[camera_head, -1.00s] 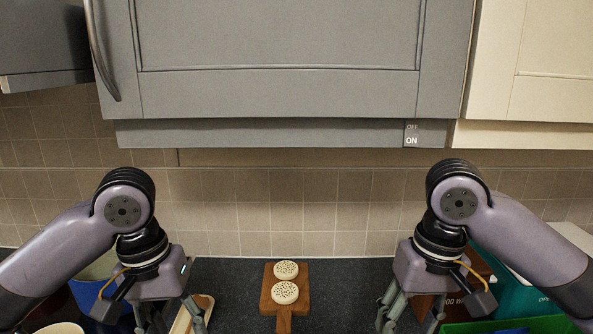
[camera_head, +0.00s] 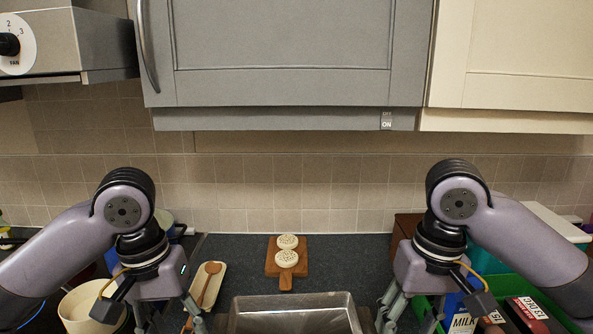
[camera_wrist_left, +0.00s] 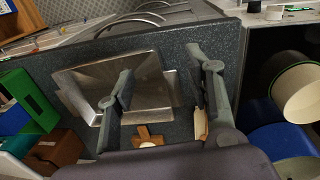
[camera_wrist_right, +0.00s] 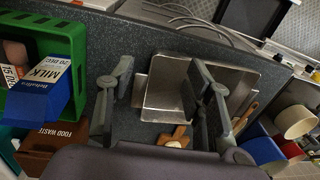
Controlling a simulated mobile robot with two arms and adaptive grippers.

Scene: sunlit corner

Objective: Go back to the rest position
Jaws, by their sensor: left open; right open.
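My left gripper (camera_head: 172,318) hangs over the counter at the left of the head view, left of the steel sink. It is open and empty; its two fingers stand apart in the left wrist view (camera_wrist_left: 165,80). My right gripper (camera_head: 408,312) hangs at the right, between the sink and the green crate. It is open with nothing between its fingers in the right wrist view (camera_wrist_right: 160,90). Both arms are bent in a matching pose.
A steel sink (camera_head: 290,302) lies in front. Behind it, a wooden board (camera_head: 286,283) bears two round crumpet-like pieces (camera_head: 287,258). A spoon rest (camera_head: 214,268) and cream pot (camera_head: 85,302) are left. A green crate (camera_wrist_right: 62,37) with cartons is right. Grey cupboards (camera_head: 290,60) hang above.

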